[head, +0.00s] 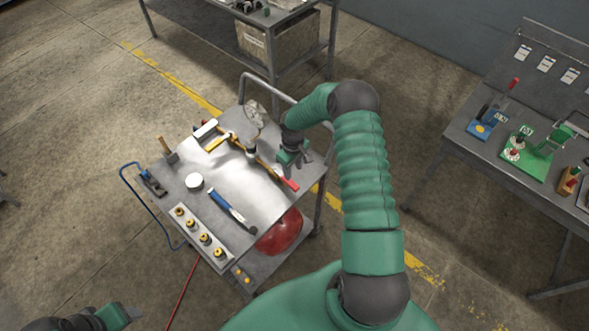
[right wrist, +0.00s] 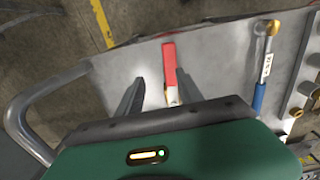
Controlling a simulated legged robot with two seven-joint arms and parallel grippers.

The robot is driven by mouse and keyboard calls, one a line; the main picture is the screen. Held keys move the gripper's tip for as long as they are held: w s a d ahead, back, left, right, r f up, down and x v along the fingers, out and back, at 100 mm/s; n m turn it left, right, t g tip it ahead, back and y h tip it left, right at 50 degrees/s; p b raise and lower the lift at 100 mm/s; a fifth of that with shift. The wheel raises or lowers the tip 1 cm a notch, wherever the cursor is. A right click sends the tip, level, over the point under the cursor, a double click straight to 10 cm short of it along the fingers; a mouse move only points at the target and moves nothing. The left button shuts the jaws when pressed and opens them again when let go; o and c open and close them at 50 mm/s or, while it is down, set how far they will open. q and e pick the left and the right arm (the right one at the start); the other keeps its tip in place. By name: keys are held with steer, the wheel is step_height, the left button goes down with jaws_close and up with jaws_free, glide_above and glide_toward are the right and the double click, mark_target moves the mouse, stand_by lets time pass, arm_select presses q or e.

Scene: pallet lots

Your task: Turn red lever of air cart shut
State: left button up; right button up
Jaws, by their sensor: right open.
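The air cart (head: 262,188) stands ahead of me with a grey metal top. Its red lever (head: 290,184) lies near the right edge of the top. In the right wrist view the red lever (right wrist: 169,62) points away from the palm, with a pale and brassy part at its near end. My right gripper (head: 291,157) is over the cart top, just behind the lever. In the right wrist view its open fingers (right wrist: 161,78) stand on either side of the lever's near end; contact is not visible. My left gripper (head: 128,312) is at the bottom left, away from the cart, its opening unclear.
A red tank (head: 281,232) sits below. A workbench (head: 470,135) stands at the right.

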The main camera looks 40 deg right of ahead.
steer(key=r, duration=0.1)
steer(key=a+r+p, duration=0.1)
steer(key=r, duration=0.1)
steer(key=shift+s+a+r, duration=0.1)
steer(key=shift+s+r, duration=0.05)
steer(key=shift+r, duration=0.1)
steer(key=shift+r+p, duration=0.3)
steer(key=shift+p, duration=0.2)
arm_select(q)
step_height(320, 180, up, 10)
steer(key=a+p, duration=0.1)
steer(key=p, duration=0.6)
steer(key=shift+s+a+p, duration=0.15)
steer(key=shift+p, duration=0.2)
arm_select(e)
step_height(320, 180, up, 11)
steer(key=shift+d, duration=0.25)
